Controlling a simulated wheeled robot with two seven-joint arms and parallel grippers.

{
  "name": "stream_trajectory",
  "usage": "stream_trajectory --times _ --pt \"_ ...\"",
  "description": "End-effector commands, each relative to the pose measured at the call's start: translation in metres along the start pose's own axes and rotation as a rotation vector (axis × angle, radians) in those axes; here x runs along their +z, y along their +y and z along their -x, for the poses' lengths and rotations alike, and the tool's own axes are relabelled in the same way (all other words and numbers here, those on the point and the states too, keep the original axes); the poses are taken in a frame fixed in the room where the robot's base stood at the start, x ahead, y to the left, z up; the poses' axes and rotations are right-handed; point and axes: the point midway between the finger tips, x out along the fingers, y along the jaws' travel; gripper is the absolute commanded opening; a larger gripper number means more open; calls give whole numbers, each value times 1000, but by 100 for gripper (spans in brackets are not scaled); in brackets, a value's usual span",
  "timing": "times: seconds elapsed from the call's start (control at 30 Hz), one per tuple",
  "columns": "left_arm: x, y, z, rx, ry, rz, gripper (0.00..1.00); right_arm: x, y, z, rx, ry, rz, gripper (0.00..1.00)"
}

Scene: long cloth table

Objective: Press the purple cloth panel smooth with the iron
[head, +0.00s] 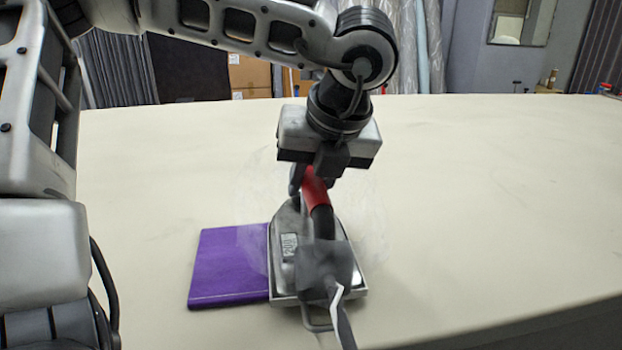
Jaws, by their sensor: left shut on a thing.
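The purple cloth panel (229,266) lies flat on the pale table, left of centre in the head view. The iron (285,250) has a silver body and a red and black handle. It sits over the panel's right side and hides that part. Faint steam-like haze surrounds it. My left gripper (318,178) comes down from above and is shut on the iron's red handle. Its fingertips are partly hidden by the handle and the gripper body. My right gripper is not in view.
The long cloth table (480,200) is bare to the right and behind the iron. A cord (340,315) runs from the iron's rear toward the near table edge. Small items (551,80) stand beyond the far edge at the right.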

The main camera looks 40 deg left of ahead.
Motion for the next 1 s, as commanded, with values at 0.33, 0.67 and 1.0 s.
stream_trajectory --times 0.33,0.67,1.0 --pt "0 1 1 5 3 -3 0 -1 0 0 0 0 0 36" --pt "11 6 27 0 -4 1 0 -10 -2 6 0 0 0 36" --pt "23 11 53 -2 -7 3 0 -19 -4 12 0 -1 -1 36"
